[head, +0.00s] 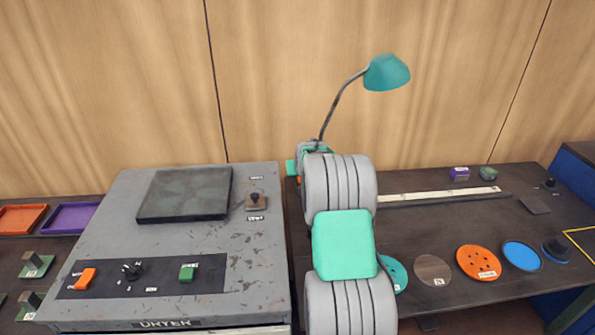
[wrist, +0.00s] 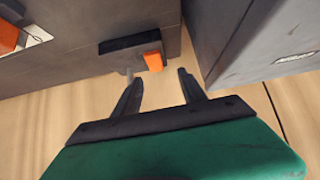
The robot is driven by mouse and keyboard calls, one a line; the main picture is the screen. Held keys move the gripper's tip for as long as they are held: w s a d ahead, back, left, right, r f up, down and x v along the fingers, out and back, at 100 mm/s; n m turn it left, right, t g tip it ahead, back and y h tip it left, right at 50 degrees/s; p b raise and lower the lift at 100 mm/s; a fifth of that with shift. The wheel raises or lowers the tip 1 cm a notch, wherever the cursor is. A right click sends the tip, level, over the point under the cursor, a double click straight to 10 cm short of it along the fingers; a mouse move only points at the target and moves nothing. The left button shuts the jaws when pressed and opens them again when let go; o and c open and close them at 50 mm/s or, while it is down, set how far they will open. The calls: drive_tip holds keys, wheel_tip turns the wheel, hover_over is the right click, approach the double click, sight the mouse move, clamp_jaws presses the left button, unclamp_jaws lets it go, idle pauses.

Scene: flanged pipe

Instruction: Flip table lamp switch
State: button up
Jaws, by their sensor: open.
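The table lamp stands behind my arm in the head view, with a teal shade (head: 387,73) on a thin bent neck (head: 338,103); its base is hidden by my arm. In the wrist view an orange rocker switch (wrist: 153,61) sits at the right end of a dark plate (wrist: 128,44) on a grey-brown body; I cannot tell for sure that this is the lamp's base. My gripper (wrist: 157,74) is open and empty, its two dark fingers pointing toward the switch, one on either side of it in the picture. I cannot tell whether they touch it. In the head view the fingers are hidden.
A grey dryer unit (head: 115,226) with an orange switch (head: 85,278), a knob and a green switch stands at the left. Round discs, including an orange one (head: 478,262), lie on the dark table at the right. A wooden wall (head: 270,60) stands close behind.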

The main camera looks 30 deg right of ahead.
drive_tip(key=x, duration=0.2)
drive_tip(key=p+x, duration=0.1)
drive_tip(key=x, duration=0.1)
drive_tip(key=d+x, duration=0.1)
drive_tip(key=x, duration=0.1)
drive_tip(key=shift+s+f+p, duration=0.1)
drive_tip(key=shift+s+p, duration=0.15)
drive_tip(key=shift+p, duration=0.1)
drive_tip(key=shift+w+d+f, duration=0.1)
drive_tip(key=shift+w+f, duration=0.25)
drive_tip(key=shift+f, duration=0.05)
drive_tip(key=shift+c, duration=0.2)
clamp_jaws()
